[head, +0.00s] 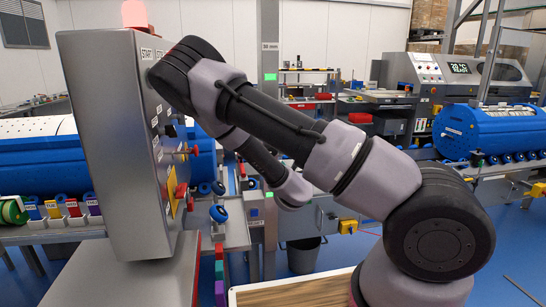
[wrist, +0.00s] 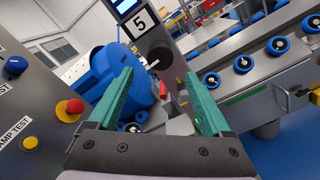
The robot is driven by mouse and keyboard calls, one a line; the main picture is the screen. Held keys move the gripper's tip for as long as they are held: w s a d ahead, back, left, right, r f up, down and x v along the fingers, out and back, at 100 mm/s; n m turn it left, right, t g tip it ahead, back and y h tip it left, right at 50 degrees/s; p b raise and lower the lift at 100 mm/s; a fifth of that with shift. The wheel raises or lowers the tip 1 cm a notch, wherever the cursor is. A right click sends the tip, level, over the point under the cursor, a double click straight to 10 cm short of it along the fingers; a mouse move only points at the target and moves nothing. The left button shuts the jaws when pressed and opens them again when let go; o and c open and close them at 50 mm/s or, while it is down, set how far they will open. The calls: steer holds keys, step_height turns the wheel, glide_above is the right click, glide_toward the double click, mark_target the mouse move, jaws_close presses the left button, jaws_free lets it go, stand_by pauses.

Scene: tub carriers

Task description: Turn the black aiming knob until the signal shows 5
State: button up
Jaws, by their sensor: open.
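In the wrist view, a round black knob (wrist: 158,54) sits on a grey panel beyond my fingertips, with a light pointer mark at its lower edge. A white plate reading 5 (wrist: 140,23) is just above it. A blue-lit screen (wrist: 125,5) above the plate is cut off by the top edge, so its reading cannot be told. My gripper (wrist: 159,74) is open, its two green fingers wide apart and nothing visible held between them. The knob appears between and beyond the fingertips, apart from them. In the head view I cannot make out the knob or the fingers.
A steel control cabinet (head: 110,130) with buttons stands at left in the head view. In the wrist view, a red emergency button (wrist: 74,106) and a blue knob (wrist: 15,65) are at left, a red handle (wrist: 181,98) near the right finger, and a blue drum (wrist: 103,75) behind.

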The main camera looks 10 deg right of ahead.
steer(key=s, duration=0.3)
steer(key=shift+s, duration=0.4)
steer(key=shift+d, duration=0.1)
steer(key=s+d+r+m+g+h, duration=0.1)
steer(key=d+r+m+g, duration=0.25)
steer(key=m, duration=0.75)
steer(key=s+d+r+m+g+h, duration=0.1)
steer(key=d+r+m+g, duration=0.25)
steer(key=m, duration=0.75)
steer(key=s+r+m+g+y, duration=0.2)
steer(key=s+r+m, duration=0.3)
steer(key=s+r, duration=0.5)
steer(key=s+r+m+g+y, duration=0.1)
steer(key=s+r+m, duration=0.4)
steer(key=s+r, duration=0.5)
steer(key=s+y, duration=0.1)
steer(key=s, duration=0.4)
steer(key=shift+a+g, duration=0.4)
